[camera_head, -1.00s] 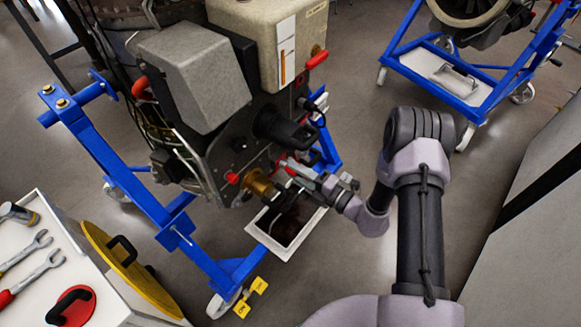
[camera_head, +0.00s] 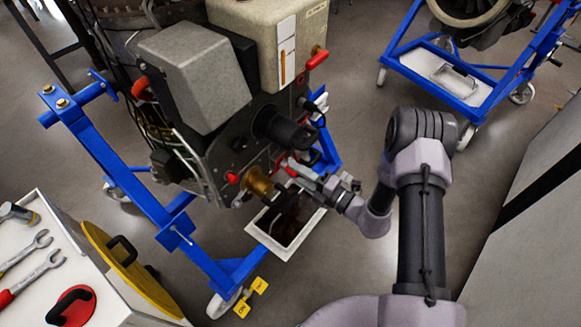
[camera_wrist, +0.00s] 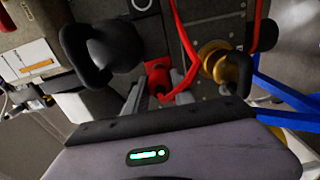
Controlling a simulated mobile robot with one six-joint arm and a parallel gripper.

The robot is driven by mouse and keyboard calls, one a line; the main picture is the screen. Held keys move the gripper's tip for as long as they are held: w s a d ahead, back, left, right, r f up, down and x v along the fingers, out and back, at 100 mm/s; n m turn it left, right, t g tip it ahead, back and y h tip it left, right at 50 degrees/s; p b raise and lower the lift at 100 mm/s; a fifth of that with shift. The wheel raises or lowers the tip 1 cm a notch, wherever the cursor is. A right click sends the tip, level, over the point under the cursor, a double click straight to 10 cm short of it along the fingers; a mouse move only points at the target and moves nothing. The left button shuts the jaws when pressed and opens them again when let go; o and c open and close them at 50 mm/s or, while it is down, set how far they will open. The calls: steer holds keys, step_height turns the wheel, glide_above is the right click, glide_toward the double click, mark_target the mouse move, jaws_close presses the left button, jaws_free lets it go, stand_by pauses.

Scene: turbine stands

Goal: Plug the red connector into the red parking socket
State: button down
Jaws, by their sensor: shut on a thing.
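My gripper (camera_head: 303,170) is at the front of the engine unit, right of the brass fitting. In the wrist view its two fingers (camera_wrist: 155,93) are closed around the red connector (camera_wrist: 162,97), which is mostly hidden between them. A red cable (camera_wrist: 189,55) loops from it up past the panel. A red square part (camera_wrist: 157,67) shows on the panel just beyond the fingertips; it looks like the red parking socket. I cannot tell whether the connector touches it or sits in it.
The brass fitting (camera_wrist: 226,66) and a black handle (camera_wrist: 103,50) flank the fingers closely. The engine unit hangs in a blue stand (camera_head: 120,170) above a white drip tray (camera_head: 262,238). A tool cart (camera_head: 110,295) stands at the lower left. Open floor lies below the arm.

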steer(key=shift+s+d, duration=0.15)
steer(key=shift+d, duration=0.15)
steer(key=shift+s+d, duration=0.15)
steer(key=shift+d, duration=0.05)
steer(key=shift+v, duration=1.3)
steer(key=shift+v, duration=2.05)
steer(key=w+d+r, duration=0.5)
steer(key=w+d, duration=0.1)
steer(key=w, duration=0.4)
steer(key=w+d+r, duration=0.6)
steer(key=w, duration=0.3)
steer(key=b+x, duration=0.1)
steer(key=x, duration=1.2)
steer(key=shift+w+b, duration=0.35)
steer(key=shift+w+a, duration=0.1)
steer(key=shift+a, duration=0.1)
